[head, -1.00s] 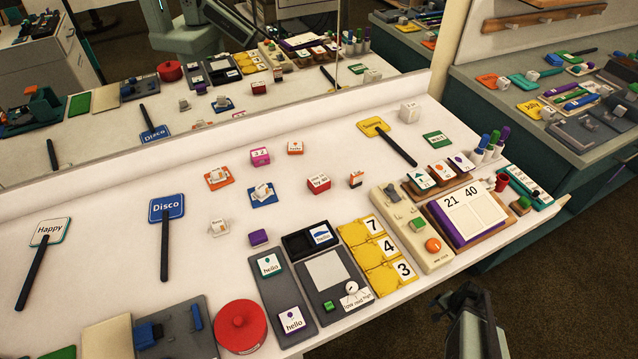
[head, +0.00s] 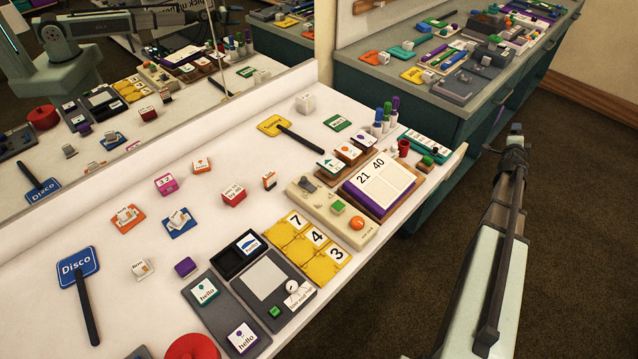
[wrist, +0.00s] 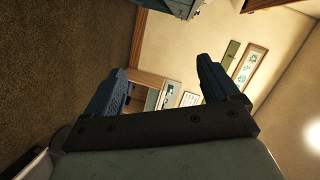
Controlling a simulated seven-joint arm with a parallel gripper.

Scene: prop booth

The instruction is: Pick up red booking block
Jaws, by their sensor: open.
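A small red block (head: 233,195) with a white lettered label on top sits on the white table in the head view, behind the dark grey panels. The label is too small to read surely. My gripper (head: 516,132) is at the far end of my arm on the right, over the brown carpet and well away from the block. In the wrist view my gripper (wrist: 161,72) has its two dark blue fingers spread apart with nothing between them. The red block does not show in the wrist view.
A purple calendar board (head: 352,204) stands at the table's right. A mirror (head: 150,120) backs the table. A second table (head: 375,95) stands behind.

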